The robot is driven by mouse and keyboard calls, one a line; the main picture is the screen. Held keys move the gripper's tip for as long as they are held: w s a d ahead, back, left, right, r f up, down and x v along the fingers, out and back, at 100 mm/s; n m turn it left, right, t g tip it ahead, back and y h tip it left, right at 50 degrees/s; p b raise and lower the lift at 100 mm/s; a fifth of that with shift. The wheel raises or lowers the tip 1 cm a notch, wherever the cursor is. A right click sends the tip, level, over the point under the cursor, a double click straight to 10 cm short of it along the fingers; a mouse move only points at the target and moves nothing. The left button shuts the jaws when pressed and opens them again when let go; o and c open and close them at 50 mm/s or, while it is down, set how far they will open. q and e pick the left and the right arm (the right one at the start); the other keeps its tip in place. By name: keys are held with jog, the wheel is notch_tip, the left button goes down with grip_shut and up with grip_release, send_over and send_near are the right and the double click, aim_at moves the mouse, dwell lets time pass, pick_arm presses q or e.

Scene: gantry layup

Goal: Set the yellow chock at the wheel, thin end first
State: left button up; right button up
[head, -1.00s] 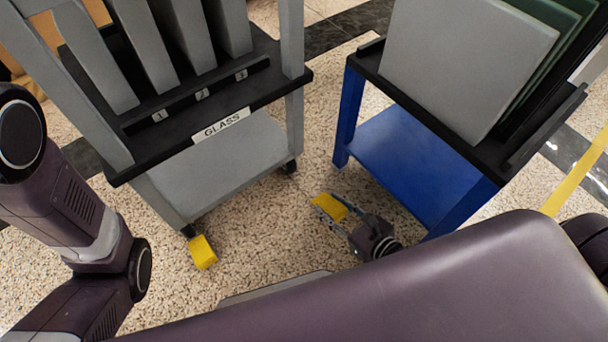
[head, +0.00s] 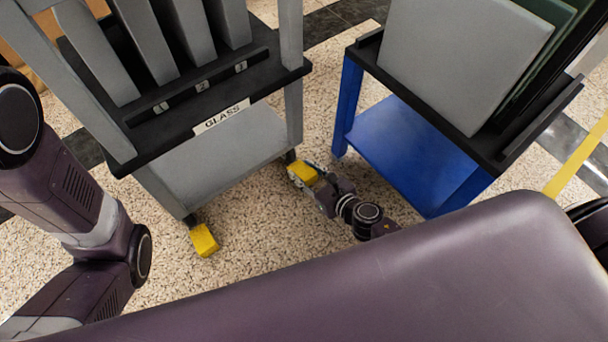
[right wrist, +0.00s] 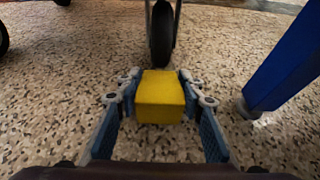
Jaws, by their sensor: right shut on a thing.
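My right gripper (head: 310,178) is shut on a yellow chock (head: 302,171), held low near the floor by the right-hand front leg of the grey GLASS cart (head: 228,160). In the right wrist view the chock (right wrist: 160,97) sits between the two fingers, with its blunt face toward the camera. The black caster wheel (right wrist: 162,38) stands straight beyond it. Whether chock and wheel touch, I cannot tell. The chock's thin end is hidden. A second yellow chock (head: 203,240) lies on the floor at the cart's left front wheel (head: 190,220). My left gripper is out of view.
A blue cart (head: 405,150) with upright panels stands to the right. One of its legs (right wrist: 285,65) is close on the right in the wrist view. Speckled floor (head: 250,225) is free between the two chocks.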

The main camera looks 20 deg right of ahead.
jog(key=shift+f, duration=0.1)
jog(key=shift+f, duration=0.15)
jog(key=shift+f, duration=0.15)
jog(key=o, duration=1.2)
jog(key=shift+o, duration=0.2)
